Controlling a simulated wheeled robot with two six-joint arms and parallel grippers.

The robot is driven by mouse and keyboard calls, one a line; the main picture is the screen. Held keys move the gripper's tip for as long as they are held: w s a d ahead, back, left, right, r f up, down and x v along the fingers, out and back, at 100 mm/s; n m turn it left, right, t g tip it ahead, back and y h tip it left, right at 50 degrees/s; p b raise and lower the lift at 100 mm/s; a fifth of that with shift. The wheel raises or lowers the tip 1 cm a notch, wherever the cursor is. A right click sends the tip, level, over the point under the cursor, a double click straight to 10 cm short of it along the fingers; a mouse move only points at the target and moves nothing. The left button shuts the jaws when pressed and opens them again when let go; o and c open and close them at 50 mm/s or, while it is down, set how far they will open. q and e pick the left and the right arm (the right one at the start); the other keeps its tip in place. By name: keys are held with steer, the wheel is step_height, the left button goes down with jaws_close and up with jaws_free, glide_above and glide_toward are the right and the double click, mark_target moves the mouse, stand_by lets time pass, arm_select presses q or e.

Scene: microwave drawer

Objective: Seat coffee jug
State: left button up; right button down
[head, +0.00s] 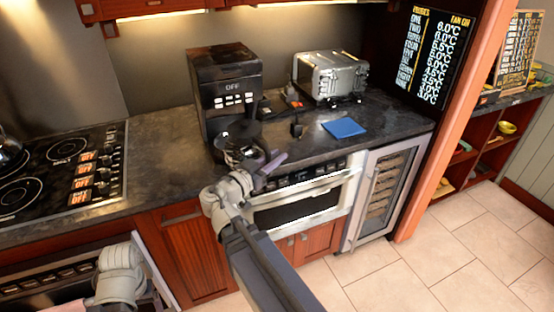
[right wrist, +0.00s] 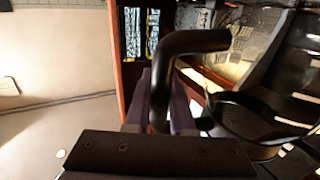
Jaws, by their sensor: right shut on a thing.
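The dark glass coffee jug (head: 240,146) is low at the machine's front. I cannot tell whether it rests fully on the machine's base. My right gripper (head: 266,170) is shut on the jug's handle at the counter's front edge. In the right wrist view the black handle (right wrist: 190,45) runs down between the purple fingers (right wrist: 160,105), and the jug's rounded glass side (right wrist: 265,120) is at the right. Only a grey part of my left arm shows at bottom left; its fingers are not visible.
A stove top (head: 60,165) is at left. A built-in microwave drawer (head: 300,205) is below the counter. Counter between stove and machine is clear.

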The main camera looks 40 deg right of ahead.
steer(key=w+d, duration=0.4)
steer(key=w, duration=1.3)
steer(key=shift+w+f+b, duration=0.15)
steer(key=shift+f+b, duration=0.15)
steer(key=shift+f, duration=0.05)
stand_by(0.5)
stand_by(0.4)
steer(key=shift+f+b, duration=0.7)
stand_by(1.2)
steer(key=c, duration=0.7)
jaws_free()
